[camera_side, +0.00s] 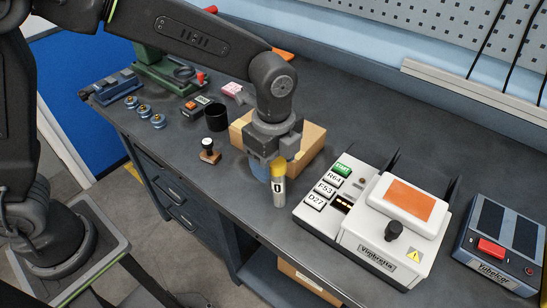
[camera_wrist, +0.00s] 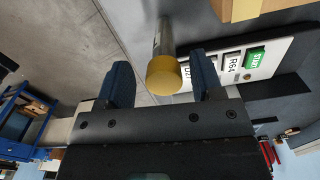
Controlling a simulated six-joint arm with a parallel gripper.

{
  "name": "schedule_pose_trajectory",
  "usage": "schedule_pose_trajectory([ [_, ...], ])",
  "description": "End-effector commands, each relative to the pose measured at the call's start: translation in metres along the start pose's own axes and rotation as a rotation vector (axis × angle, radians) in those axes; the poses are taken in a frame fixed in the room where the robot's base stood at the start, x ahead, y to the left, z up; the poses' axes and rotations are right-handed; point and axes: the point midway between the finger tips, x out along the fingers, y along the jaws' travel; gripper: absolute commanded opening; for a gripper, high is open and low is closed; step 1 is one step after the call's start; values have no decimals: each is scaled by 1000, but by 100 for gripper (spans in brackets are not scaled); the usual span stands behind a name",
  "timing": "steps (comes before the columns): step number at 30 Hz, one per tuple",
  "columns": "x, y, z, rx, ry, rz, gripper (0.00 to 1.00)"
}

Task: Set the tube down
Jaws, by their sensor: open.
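A tube (camera_side: 278,190) with a yellow cap and a dark-marked label stands upright on the bench, left of the white device. My gripper (camera_side: 272,165) is right at its capped top, with the blue finger pads beside the cap. In the wrist view the yellow cap (camera_wrist: 164,75) lies between the two blue fingers of my gripper (camera_wrist: 164,84). The fingers are spread, with a visible gap on each side of the cap. The tube's metallic body (camera_wrist: 164,38) runs away from the camera behind the cap.
The white Vimbretta-style device (camera_side: 385,230) with label buttons and an orange screen stands just right of the tube. A cardboard box (camera_side: 305,147) is close behind my gripper. A stamp (camera_side: 209,152) and black cup (camera_side: 216,117) stand to the left. The bench's front edge is near the tube.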

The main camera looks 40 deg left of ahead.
Motion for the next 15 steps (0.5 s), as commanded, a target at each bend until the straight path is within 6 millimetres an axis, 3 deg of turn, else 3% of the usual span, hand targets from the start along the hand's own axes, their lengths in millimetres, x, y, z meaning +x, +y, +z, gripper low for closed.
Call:
schedule_pose_trajectory([
  [5,3,0,0,0,0,0,60],
  [15,-65,3,0,1,3,-6,60],
])
